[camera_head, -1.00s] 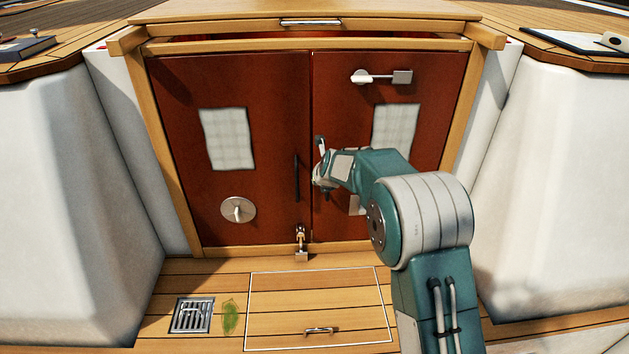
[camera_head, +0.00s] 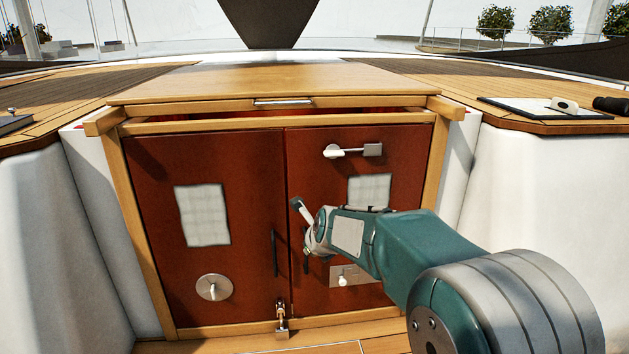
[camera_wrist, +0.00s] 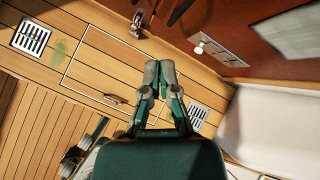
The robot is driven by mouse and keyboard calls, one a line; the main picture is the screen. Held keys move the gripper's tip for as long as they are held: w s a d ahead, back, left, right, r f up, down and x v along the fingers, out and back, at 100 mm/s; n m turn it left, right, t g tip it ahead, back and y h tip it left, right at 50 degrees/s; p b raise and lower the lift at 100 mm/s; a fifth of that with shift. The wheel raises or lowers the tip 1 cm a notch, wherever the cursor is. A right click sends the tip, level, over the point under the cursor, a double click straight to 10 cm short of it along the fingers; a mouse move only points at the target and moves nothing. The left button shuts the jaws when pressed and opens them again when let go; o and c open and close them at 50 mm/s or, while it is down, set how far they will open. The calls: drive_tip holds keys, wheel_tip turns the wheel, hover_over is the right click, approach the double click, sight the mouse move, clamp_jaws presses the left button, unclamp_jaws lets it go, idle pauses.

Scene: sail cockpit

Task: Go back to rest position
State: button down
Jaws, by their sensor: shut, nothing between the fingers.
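My gripper (camera_wrist: 160,72) shows in the wrist view with its two fingers together and nothing between them, above the wooden cockpit floor. In the head view my gripper is at the end of the teal arm, in front of the right red-brown door (camera_head: 400,215). Its fingertips are partly hidden there by the wrist. The left door (camera_head: 150,240) is beside it. Both doors look closed. I cannot tell from the head view whether the gripper touches the right door.
A sliding hatch (camera_head: 270,82) lies above the doors. A latch (camera_head: 352,151) is on the right door and a round plate (camera_head: 214,288) on the left. White seat walls (camera_head: 60,250) flank both sides. A floor hatch (camera_wrist: 115,60) and drain grates (camera_wrist: 31,37) show below.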

drive_tip(key=s+d+r+n+h, duration=0.1)
drive_tip(key=s+d+r+n, duration=0.4)
drive_tip(key=s, duration=0.3)
drive_tip(key=s+d+r+n, duration=0.2)
drive_tip(key=s+d+n, duration=0.4)
drive_tip(key=s+n, duration=0.15)
drive_tip(key=s+d+f+n+g+h, duration=0.1)
drive_tip(key=s+d+n, duration=0.2)
drive_tip(key=s+n, duration=0.4)
drive_tip(key=s+d+f+n+g+h, duration=0.1)
drive_tip(key=s+d+n, duration=0.3)
drive_tip(key=s, duration=0.9)
drive_tip(key=n, duration=0.3)
drive_tip(key=shift+d+f, duration=0.25)
drive_tip(key=shift+f, duration=0.15)
drive_tip(key=c, duration=1.3)
unclamp_jaws()
drive_tip(key=shift+n, duration=0.25)
drive_tip(key=shift+c, duration=0.2)
